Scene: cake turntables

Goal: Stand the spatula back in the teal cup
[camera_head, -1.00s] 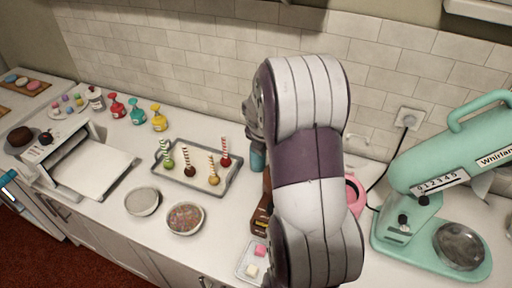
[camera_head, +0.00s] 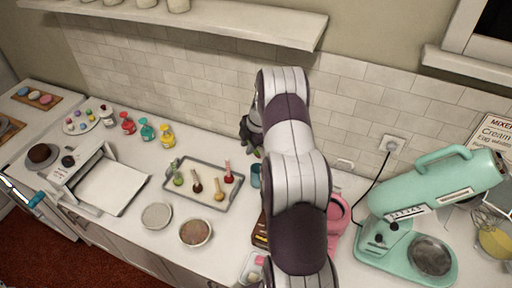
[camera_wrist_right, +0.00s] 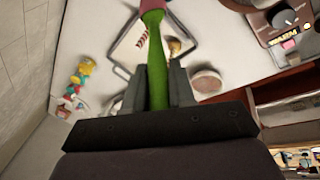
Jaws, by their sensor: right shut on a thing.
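The teal cup (camera_head: 255,176) stands on the counter beside the tray, partly hidden by my right arm. My right gripper (camera_head: 250,136) is above and behind the cup in the head view, partly covered by my own arm. In the right wrist view my right gripper (camera_wrist_right: 157,85) is shut on the green handle of the spatula (camera_wrist_right: 156,60), and a pink part shows at the frame's top edge. The cup cannot be made out in the wrist view. My left gripper is not in view.
Two round bowls (camera_head: 195,232) stand in front. A dark brown box (camera_head: 260,229) and a pink appliance (camera_head: 338,215) flank my arm. A teal mixer (camera_head: 405,228) is at the right. The tiled wall is behind.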

